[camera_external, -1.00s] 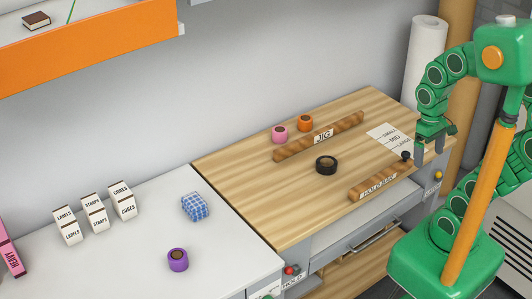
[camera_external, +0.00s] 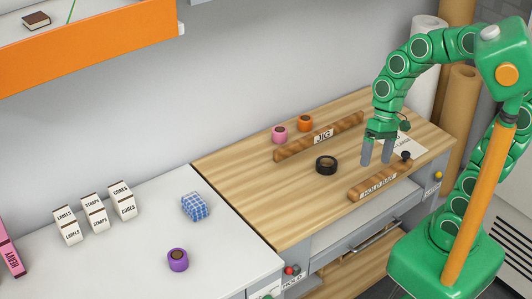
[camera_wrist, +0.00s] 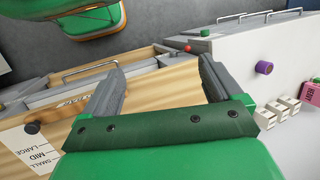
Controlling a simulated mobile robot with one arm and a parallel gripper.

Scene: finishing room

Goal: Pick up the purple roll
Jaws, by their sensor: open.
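The purple roll (camera_external: 178,260) stands on the white counter, near its front edge, left of the wooden worktop. It also shows in the wrist view (camera_wrist: 264,68), to the right of my fingers and well beyond them. My gripper (camera_external: 376,160) is over the right part of the wooden worktop, pointing down, far to the right of the purple roll. In the wrist view my gripper (camera_wrist: 162,78) has its two grey fingers spread apart with nothing between them.
Pink (camera_external: 280,134) and orange (camera_external: 305,123) rolls stand behind the JIG bar (camera_external: 320,136). A black roll (camera_external: 326,165) and the HOLD BAR (camera_external: 380,181) lie nearer. A blue checked packet (camera_external: 194,207) and several label boxes (camera_external: 94,213) are on the counter. The counter around the purple roll is clear.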

